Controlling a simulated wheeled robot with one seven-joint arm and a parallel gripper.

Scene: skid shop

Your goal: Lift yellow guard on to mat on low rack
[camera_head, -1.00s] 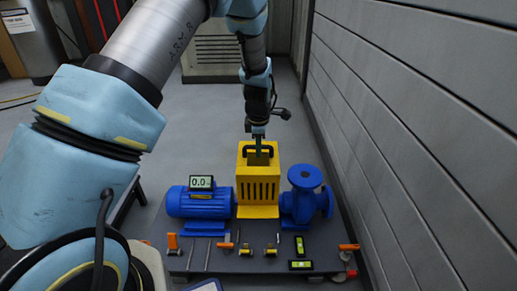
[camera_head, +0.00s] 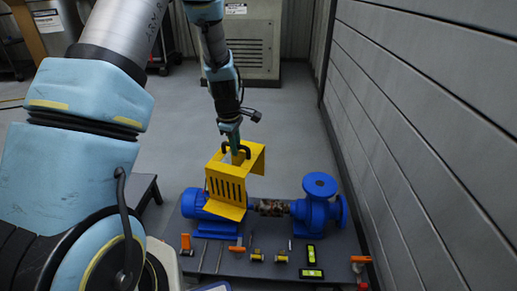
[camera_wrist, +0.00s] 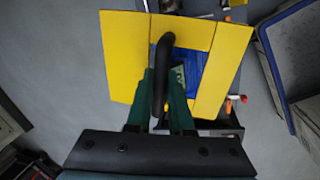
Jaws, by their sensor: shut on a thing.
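The yellow guard (camera_head: 229,190) is a slotted, open-bottomed cover with a black handle on top. It hangs slightly tilted above the blue motor (camera_head: 205,222) and the skid, and hides part of the motor. My gripper (camera_head: 233,148) is shut on its handle. In the wrist view the green fingers (camera_wrist: 168,95) close around the black handle (camera_wrist: 160,72), with the guard (camera_wrist: 125,50) spread beyond them. I cannot make out a mat. A dark low stand (camera_head: 145,190) shows at left, partly behind my arm; I cannot tell whether it is the rack.
The bare coupling (camera_head: 268,207) lies between motor and blue pump (camera_head: 320,205). Several small tools lie on the skid's front, including a yellow-green level (camera_head: 310,254). A grey slatted wall (camera_head: 430,120) closes the right side. Floor behind the skid is clear.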

